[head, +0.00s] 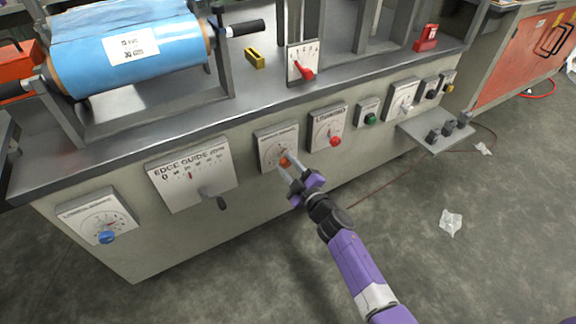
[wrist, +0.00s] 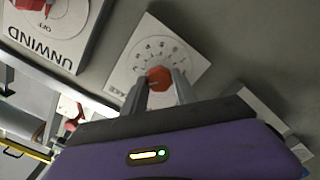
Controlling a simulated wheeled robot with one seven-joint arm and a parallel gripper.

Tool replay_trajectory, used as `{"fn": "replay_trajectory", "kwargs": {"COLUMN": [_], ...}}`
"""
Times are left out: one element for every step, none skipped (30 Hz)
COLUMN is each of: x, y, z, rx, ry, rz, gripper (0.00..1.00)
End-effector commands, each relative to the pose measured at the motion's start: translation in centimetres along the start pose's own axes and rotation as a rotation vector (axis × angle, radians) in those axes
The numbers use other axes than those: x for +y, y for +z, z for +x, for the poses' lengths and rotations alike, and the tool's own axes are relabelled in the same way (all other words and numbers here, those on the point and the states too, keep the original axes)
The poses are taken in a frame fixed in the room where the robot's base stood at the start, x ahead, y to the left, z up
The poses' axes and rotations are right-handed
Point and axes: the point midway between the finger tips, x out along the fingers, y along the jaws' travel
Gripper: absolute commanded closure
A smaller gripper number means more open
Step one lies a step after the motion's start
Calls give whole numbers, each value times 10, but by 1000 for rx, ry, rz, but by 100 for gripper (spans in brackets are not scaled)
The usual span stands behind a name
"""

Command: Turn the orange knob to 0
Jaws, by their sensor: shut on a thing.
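The orange knob (head: 285,160) sits on a square white dial plate (head: 268,146) on the machine's front panel, between the edge guide plate and the plate with a red knob. My gripper (head: 286,166) reaches it from the front right, with its two fingers shut on the knob's sides. In the wrist view the orange knob (wrist: 158,77) shows between the two grey fingertips (wrist: 160,88). Its dial plate (wrist: 190,50) carries an arc of small numbers, too blurred to read with certainty. The knob's pointer direction cannot be told.
The edge guide plate (head: 192,175) with a jutting lever is left of the orange knob. A plate with a red knob (head: 335,141) is close on the right, then a green button (head: 370,119). A blue knob (head: 107,237) is far left. Open floor lies in front.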

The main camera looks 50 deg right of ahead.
Motion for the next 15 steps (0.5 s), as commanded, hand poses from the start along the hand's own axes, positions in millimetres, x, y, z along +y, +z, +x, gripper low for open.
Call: {"fn": "replay_trajectory", "kwargs": {"x": [-2, -2, -2, -2, -2, -2, -3, -3, -3, -3, -3, -3, -3, -3, -3], "y": [0, 1, 1, 1, 1, 1, 1, 1, 1, 1, 1, 1, 1, 1, 1], "z": [0, 0, 0, 0, 0, 0, 0, 0, 0, 0, 0, 0, 0, -1, -1], "rx": [0, 0, -1, -1, -1, 0, 0, 0, 1, 1, 1, 0, 0, 0, 1], "ry": [-1, -1, -1, -1, -1, -1, -1, -1, -1, -1, -1, -1, -1, -1, -1], "rz": [-45, -74, -112, -141, -169, -207, -235, -263, -301, -329, -356, -390, -415, -441, -473], "gripper": [100, 100, 100, 100, 100, 100, 100, 100, 100, 100, 100, 100, 100, 100, 100]}}
